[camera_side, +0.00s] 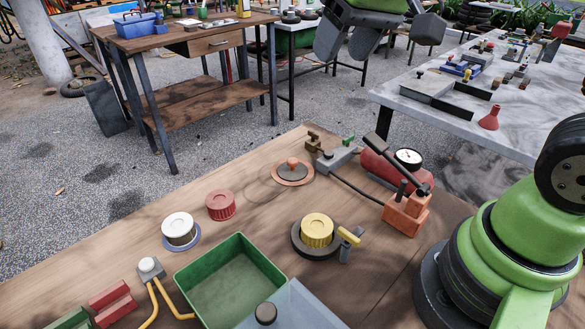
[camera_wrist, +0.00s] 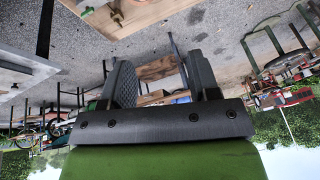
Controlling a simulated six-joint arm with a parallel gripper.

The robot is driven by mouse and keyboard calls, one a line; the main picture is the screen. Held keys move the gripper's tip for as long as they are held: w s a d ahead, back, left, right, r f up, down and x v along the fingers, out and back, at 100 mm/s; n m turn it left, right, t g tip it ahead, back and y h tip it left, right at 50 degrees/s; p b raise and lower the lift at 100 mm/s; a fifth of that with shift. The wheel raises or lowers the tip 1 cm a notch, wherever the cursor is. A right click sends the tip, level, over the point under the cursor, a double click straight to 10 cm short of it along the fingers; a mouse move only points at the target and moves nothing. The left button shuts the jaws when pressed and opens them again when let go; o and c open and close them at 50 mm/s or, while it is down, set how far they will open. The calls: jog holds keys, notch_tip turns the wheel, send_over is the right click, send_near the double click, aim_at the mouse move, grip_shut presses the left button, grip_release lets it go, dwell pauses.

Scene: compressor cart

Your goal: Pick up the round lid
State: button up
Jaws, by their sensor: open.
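The likely round lid (camera_side: 292,172) is a flat disc with a dark top, an orange-brown rim and a small orange knob. It lies flat near the far edge of the wooden bench in the side view. My gripper (camera_side: 346,46) hangs high at the top of the side view, well above and apart from the lid, partly cut off by the frame. In the wrist view my gripper (camera_wrist: 158,60) has its two dark fingers wide apart with nothing held between them. The lid cannot be made out in the wrist view.
The wooden bench (camera_side: 130,245) also holds a red cap (camera_side: 220,205), a white-capped jar (camera_side: 178,228), a yellow-capped part (camera_side: 316,231), a green tray (camera_side: 230,277) and a red compressor tank with gauge (camera_side: 408,158). A clamp-like grey tool (camera_side: 338,157) stands close right of the lid.

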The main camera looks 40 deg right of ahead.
jog(key=w+d+f+n+g, duration=0.1)
jog(key=w+d+f+g, duration=0.1)
jog(key=w+f, duration=0.6)
jog(key=n+g+h, duration=0.1)
send_over(292, 160)
jog(key=f, duration=1.4)
jog(key=shift+s+d+f, duration=0.15)
jog(key=shift+s+f, duration=0.05)
jog(key=shift+s, duration=0.2)
jog(key=shift+w+f, duration=0.2)
jog(key=shift+f, duration=1.35)
jog(key=shift+w+f, duration=0.2)
jog(key=shift+f, duration=1.3)
jog(key=c, duration=1)
